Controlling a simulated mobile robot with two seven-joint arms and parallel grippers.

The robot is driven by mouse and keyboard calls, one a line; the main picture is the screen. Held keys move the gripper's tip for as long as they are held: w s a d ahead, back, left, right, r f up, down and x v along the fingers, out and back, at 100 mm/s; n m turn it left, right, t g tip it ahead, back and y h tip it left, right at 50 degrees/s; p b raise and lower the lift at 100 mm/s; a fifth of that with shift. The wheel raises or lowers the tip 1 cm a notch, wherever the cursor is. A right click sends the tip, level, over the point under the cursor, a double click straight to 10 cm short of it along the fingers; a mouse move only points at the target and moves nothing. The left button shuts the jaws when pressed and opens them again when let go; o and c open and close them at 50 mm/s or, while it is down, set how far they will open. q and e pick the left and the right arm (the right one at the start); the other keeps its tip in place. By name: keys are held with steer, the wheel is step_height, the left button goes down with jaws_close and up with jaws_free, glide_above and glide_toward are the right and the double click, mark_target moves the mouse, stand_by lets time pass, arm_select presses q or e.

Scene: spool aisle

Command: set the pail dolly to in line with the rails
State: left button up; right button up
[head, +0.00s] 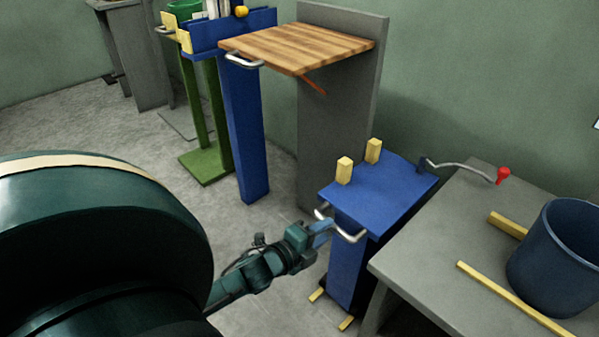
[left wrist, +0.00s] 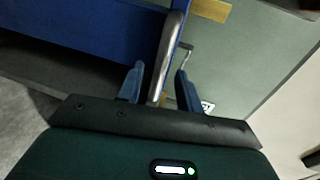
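The pail dolly appears to be the blue stand (head: 385,190) with two yellow blocks on its flat top and a silver handle (head: 350,236) at its front; it stands close beside the grey bench. My left gripper (head: 324,229) is at this handle in the head view. In the left wrist view the silver handle (left wrist: 170,50) runs between the two fingers (left wrist: 160,88), with a gap visible, so the gripper is open around it. Two yellow rails (head: 512,298) lie on the bench, and a dark blue pail (head: 550,265) stands at them. My right gripper is not in view.
A bent metal lever with a red knob (head: 503,175) lies between the stand and the grey bench (head: 440,255). Behind stand a wood-topped shelf (head: 300,45) on a grey panel and a taller blue stand (head: 245,130). Grey floor at left is open.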

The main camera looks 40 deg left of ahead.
arm_select(q)
steer(key=p+v, duration=0.2)
steer(key=v, duration=0.7)
steer(key=shift+s, duration=0.25)
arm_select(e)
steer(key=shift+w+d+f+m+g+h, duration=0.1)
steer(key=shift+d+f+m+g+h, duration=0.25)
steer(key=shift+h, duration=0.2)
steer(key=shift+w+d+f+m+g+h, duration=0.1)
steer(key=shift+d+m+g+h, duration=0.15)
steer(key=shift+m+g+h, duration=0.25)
arm_select(q)
steer(key=shift+r, duration=0.15)
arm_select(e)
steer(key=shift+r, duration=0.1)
